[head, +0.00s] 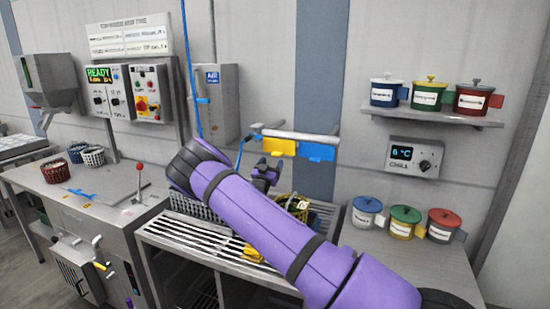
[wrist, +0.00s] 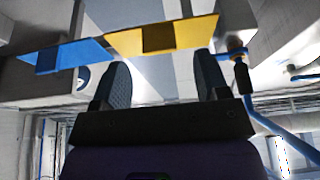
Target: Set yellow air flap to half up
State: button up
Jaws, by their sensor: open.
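The yellow air flap (head: 279,147) hangs at the left end of a pale bar on the back wall, beside the blue flap (head: 316,152). Its exact tilt is hard to tell. My gripper (head: 266,171) is open and empty, just below the yellow flap in the head view. In the wrist view the yellow flap (wrist: 193,34) spans the space ahead of the fingertips, with a dark square patch on it. My gripper (wrist: 162,68) shows its two fingers apart there, with no visible contact. The blue flap (wrist: 65,55) is to the left in the wrist view.
A slatted metal counter (head: 205,240) lies below my arm, with a yellow object (head: 252,253) on it. A grey box with an AIR label (head: 212,105) is left of the flaps. Lidded pots (head: 404,222) and a CHILL panel (head: 414,158) are on the right.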

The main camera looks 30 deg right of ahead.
aim_at(275, 155)
jog(key=shift+x, duration=2.35)
jog(key=shift+f, duration=0.1)
grip_shut()
